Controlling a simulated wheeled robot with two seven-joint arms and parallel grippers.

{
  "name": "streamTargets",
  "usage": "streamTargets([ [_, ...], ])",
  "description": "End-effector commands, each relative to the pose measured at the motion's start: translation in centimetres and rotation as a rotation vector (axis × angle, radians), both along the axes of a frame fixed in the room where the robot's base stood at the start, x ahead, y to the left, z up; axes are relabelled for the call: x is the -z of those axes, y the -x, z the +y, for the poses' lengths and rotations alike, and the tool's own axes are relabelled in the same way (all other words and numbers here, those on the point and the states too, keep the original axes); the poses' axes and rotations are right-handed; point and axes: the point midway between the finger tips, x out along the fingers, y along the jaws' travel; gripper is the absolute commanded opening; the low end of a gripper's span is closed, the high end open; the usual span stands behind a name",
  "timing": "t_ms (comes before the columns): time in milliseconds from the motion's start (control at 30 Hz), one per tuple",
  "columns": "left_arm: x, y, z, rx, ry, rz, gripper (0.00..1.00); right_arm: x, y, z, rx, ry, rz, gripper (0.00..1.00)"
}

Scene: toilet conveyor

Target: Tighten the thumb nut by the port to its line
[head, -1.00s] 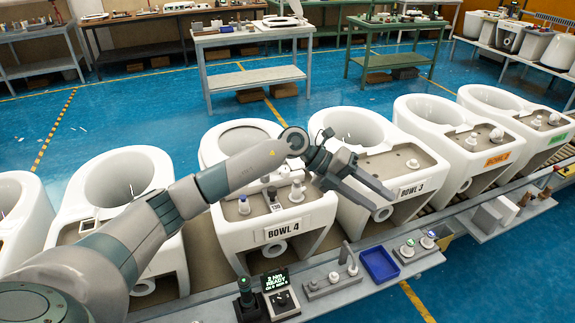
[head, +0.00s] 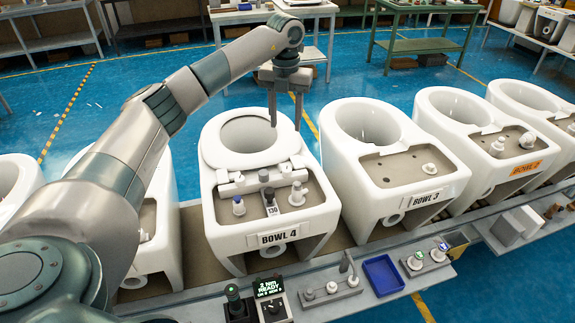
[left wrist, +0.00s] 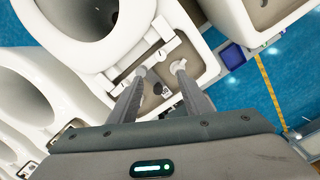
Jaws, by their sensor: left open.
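The bowl marked BOWL 4 (head: 215,222) stands on the line with a grey-brown deck at its front. I cannot tell which is the thumb nut, and no line mark is legible. My left gripper (head: 285,122) is open and empty, pointing down above the back right of this bowl. In the left wrist view its fingers (left wrist: 160,72) appear either side of the deck fittings, apart from them. My right gripper is not in view.
BOWL 3 (head: 360,200) stands close on the right. In front are a display reading 2 Nm READY (head: 270,287), a grey fitting block (head: 330,293) and a blue tray (head: 383,274).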

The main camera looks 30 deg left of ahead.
Motion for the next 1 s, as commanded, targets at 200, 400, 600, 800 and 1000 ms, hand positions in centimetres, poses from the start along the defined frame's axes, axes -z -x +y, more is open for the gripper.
streamTargets([
  [200, 0.6, 0.0, -0.1, 0.002, 0.001, 0.003, 0.44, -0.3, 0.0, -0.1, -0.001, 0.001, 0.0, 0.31],
  [400, 2.4, 0.1, -0.1, 0.002, 0.001, 0.004, 0.44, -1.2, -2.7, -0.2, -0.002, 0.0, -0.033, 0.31],
  [600, 5.6, 0.1, -0.1, 0.003, 0.003, 0.004, 0.44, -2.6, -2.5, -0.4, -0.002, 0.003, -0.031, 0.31],
  [800, 9.2, 0.1, -0.2, 0.002, 0.003, 0.004, 0.44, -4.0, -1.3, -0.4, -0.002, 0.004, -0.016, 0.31],
  [1000, 12.8, 0.1, -0.1, 0.001, 0.003, 0.004, 0.44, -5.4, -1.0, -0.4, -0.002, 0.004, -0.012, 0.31],
])
